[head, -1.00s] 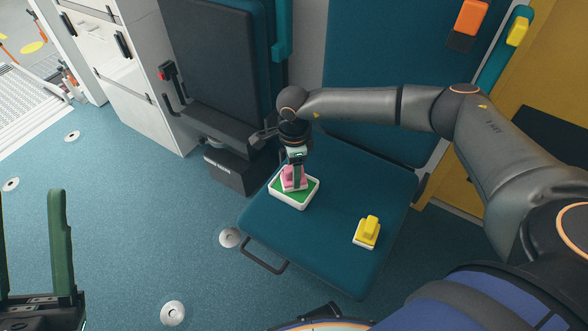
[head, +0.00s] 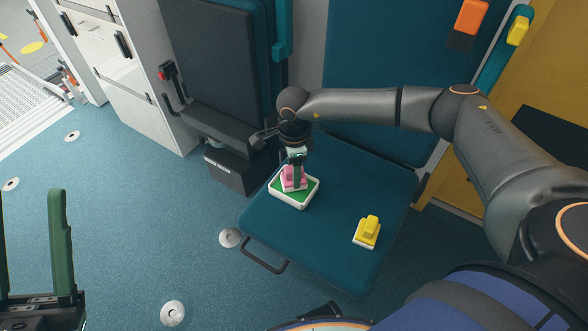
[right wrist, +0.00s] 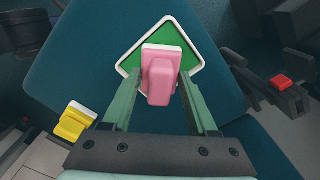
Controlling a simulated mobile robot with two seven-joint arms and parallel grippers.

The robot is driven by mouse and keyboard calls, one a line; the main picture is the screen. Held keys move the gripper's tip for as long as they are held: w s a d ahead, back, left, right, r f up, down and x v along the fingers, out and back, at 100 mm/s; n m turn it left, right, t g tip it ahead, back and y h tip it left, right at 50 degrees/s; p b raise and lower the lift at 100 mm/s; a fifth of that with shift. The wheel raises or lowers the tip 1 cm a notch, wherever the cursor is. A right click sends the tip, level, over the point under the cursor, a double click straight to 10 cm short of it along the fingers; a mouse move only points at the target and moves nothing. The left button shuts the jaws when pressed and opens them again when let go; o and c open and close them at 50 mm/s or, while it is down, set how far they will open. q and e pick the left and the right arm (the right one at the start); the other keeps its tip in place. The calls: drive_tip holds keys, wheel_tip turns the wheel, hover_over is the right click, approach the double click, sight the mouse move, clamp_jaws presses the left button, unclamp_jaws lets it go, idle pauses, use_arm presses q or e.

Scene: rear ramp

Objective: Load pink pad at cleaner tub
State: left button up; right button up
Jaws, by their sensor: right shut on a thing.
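The pink pad (head: 292,179) stands in the cleaner tub (head: 287,200), a shallow white-rimmed tray with a green inside on the blue seat. In the right wrist view the pink pad (right wrist: 161,75) has a raised pink handle and a pale edge, and it overlaps the near part of the tub's green area (right wrist: 140,48). My right gripper (head: 295,183) is shut on the pink pad from above. Whether the pad touches the tub floor is hard to tell. My left gripper (head: 29,195) is at the lower left over the floor, open and empty.
A yellow pad (head: 367,232) with a white base sits on the blue seat (head: 330,235), right of the tub. An orange pad (head: 471,16) and another yellow item (head: 518,31) are high on the right wall. White drawers (head: 125,60) stand at the left. The seat between tub and yellow pad is clear.

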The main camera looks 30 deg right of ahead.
sight(289, 173)
idle(0.3)
drive_tip(key=shift+r+p, duration=2.85)
drive_tip(key=shift+r, duration=0.65)
use_arm(q)
wheel_tip(289, 173, up, 6)
drive_tip(key=shift+f, duration=0.25)
